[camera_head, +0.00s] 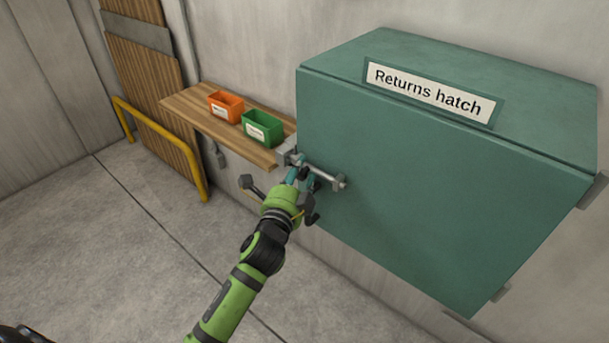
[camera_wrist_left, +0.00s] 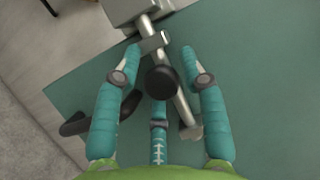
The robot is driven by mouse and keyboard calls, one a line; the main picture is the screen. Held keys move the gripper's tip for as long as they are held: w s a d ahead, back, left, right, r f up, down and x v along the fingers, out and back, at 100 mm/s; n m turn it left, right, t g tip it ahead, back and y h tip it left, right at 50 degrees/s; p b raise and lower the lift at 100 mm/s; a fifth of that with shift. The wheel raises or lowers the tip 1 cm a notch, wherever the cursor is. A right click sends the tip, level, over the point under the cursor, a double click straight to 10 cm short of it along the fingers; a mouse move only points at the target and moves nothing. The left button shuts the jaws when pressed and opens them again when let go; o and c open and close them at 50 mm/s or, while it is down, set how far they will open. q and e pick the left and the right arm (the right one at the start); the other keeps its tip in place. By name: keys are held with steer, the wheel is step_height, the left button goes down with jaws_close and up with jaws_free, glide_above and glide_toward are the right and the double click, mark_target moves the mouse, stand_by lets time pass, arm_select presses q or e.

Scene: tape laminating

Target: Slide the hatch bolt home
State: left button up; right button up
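The green hatch (camera_head: 420,190) is a box on the wall with a "Returns hatch" sign. Its metal bolt (camera_head: 328,176) lies across the front near the left edge. In the left wrist view the bolt rod (camera_wrist_left: 183,108) runs through a bracket (camera_wrist_left: 153,42) toward a grey block (camera_wrist_left: 128,8). A dark round knob (camera_wrist_left: 163,82) stands out from it. My left gripper (camera_head: 299,176) is at the bolt, its teal fingers (camera_wrist_left: 161,56) spread on both sides of the rod and knob, with gaps showing. Whether the rod's tip is inside the block is unclear. My right gripper is not in view.
A dark curved handle (camera_wrist_left: 76,125) is beside the left finger. A wooden shelf (camera_head: 190,115) left of the hatch holds an orange bin (camera_head: 226,106) and a green bin (camera_head: 262,128). A yellow rail (camera_head: 165,136) stands further left. The floor in front is clear.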

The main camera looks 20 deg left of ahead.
arm_select(q)
steer(key=shift+w+a+r, duration=0.1)
steer(key=shift+a+r, duration=0.1)
steer(key=shift+a, duration=0.15)
steer(key=shift+d+f, duration=0.1)
steer(key=shift+d, duration=0.05)
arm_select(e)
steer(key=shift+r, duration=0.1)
arm_select(q)
steer(key=shift+d, duration=0.1)
steer(key=shift+s+f, duration=0.1)
steer(key=shift+s, duration=0.2)
steer(key=s, duration=1.1)
steer(key=shift+s+d, duration=0.25)
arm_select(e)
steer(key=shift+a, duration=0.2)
